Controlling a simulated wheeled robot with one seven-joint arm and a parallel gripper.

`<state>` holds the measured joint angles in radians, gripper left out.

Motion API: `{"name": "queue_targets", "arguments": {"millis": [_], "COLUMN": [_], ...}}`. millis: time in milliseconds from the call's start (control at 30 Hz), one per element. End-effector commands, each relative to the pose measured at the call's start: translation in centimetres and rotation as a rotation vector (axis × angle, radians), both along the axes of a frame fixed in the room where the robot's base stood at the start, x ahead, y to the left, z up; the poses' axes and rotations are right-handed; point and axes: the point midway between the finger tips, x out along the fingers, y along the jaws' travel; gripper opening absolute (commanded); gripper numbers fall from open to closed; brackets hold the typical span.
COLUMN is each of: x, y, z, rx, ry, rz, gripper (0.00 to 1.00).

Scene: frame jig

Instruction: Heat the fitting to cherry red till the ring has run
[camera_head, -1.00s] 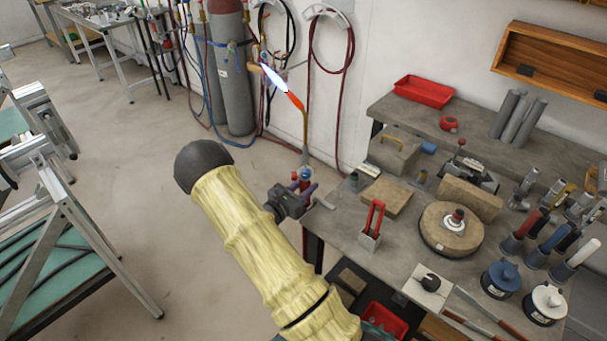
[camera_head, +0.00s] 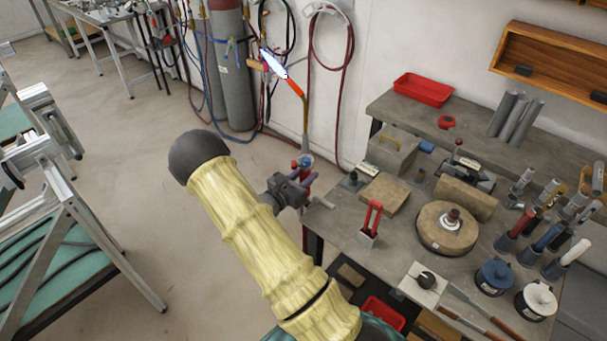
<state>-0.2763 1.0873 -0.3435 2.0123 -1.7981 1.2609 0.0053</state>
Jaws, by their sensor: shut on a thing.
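My gripper (camera_head: 291,191) is shut on a gas torch (camera_head: 305,125) and holds it upright off the left edge of the bench. The torch has a thin brass-coloured neck with an orange-red tip section. A blue-white flame (camera_head: 273,65) burns from it, pointing up and left, away from the bench. A small metal fitting (camera_head: 453,216) with a reddish part stands on a round tan firebrick turntable (camera_head: 432,236), to the right of my gripper and well apart from the flame. No glow can be made out on the fitting; the ring is too small to tell.
The grey bench (camera_head: 400,210) carries a red tongs-like tool in a stand (camera_head: 371,220), firebricks, upright tools and a blue pot (camera_head: 495,277). A red tray (camera_head: 423,90) sits at the back. Gas cylinders (camera_head: 232,75) and hoses stand by the wall.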

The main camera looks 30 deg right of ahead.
Motion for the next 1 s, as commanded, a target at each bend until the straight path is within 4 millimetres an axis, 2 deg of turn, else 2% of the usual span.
{"name": "queue_targets", "arguments": {"millis": [100,500,1000], "x": [0.0,0.0,-1.2], "y": [0.0,0.1,3.5], "z": [0.7,0.7,0.7], "rx": [-0.002,-0.002,-0.003], "ry": [-0.002,-0.002,-0.001], "rz": [0.0,0.0,0.002], "gripper": [0.02,0.02,0.02]}}
